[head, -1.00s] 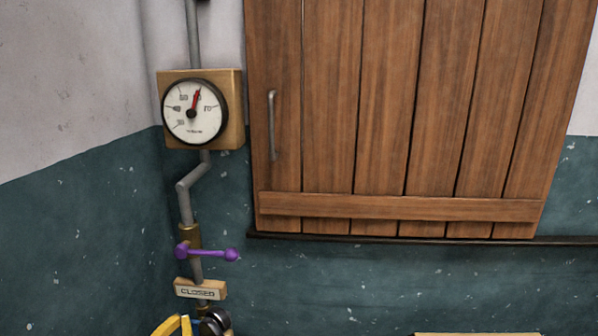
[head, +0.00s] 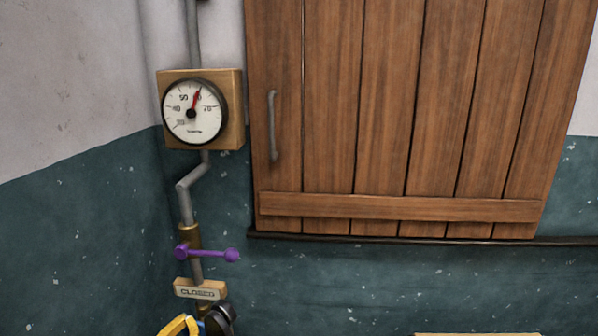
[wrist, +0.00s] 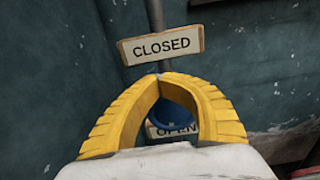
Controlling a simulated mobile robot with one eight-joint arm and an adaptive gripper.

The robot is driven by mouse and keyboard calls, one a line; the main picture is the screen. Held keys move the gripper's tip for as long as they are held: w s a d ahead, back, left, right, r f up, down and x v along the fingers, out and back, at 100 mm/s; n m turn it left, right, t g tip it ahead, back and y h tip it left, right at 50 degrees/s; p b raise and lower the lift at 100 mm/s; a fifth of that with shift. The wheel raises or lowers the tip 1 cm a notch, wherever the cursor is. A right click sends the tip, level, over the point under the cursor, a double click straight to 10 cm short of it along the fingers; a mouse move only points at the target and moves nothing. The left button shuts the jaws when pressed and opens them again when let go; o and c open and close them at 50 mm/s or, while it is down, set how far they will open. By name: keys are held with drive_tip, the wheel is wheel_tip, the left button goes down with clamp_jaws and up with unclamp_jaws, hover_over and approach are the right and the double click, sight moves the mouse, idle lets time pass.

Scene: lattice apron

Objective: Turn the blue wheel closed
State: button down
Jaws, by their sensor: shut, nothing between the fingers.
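My gripper (wrist: 160,77) has yellow ribbed fingers, and their tips meet with nothing between them. Through the gap behind the tips, the wrist view shows part of the blue wheel (wrist: 170,113), mostly hidden by the fingers. A "CLOSED" sign (wrist: 161,45) is above the fingertips. A partly covered "OPEN" sign (wrist: 174,130) is below the wheel. In the head view, my gripper shows only as a yellow piece (head: 178,326) at the bottom edge, below the "CLOSED" sign (head: 200,290). I cannot tell whether the fingers touch the wheel.
A grey pipe (head: 186,203) runs down the wall from a round gauge (head: 194,111). A purple lever (head: 208,253) sits on it above the "CLOSED" sign. A wooden shutter (head: 390,110) with a metal handle is to the right, above a dark ledge (head: 400,238).

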sight(200, 324)
drive_tip(key=shift+s+d+f, duration=0.1)
drive_tip(key=shift+d, duration=1.4)
drive_tip(key=shift+s+d+f, duration=0.1)
drive_tip(key=shift+d, duration=0.1)
drive_tip(key=shift+r, duration=0.25)
drive_tip(key=shift+s+a+r, duration=0.1)
drive_tip(key=shift+s, duration=1.4)
drive_tip(key=shift+s+a+r, duration=0.1)
drive_tip(key=shift+s, duration=1.35)
drive_tip(key=a, duration=0.5)
drive_tip(key=w, duration=0.6)
drive_tip(key=shift+w+d+f, duration=0.2)
drive_tip(key=shift+d+f, duration=0.05)
drive_tip(key=shift+f, duration=0.1)
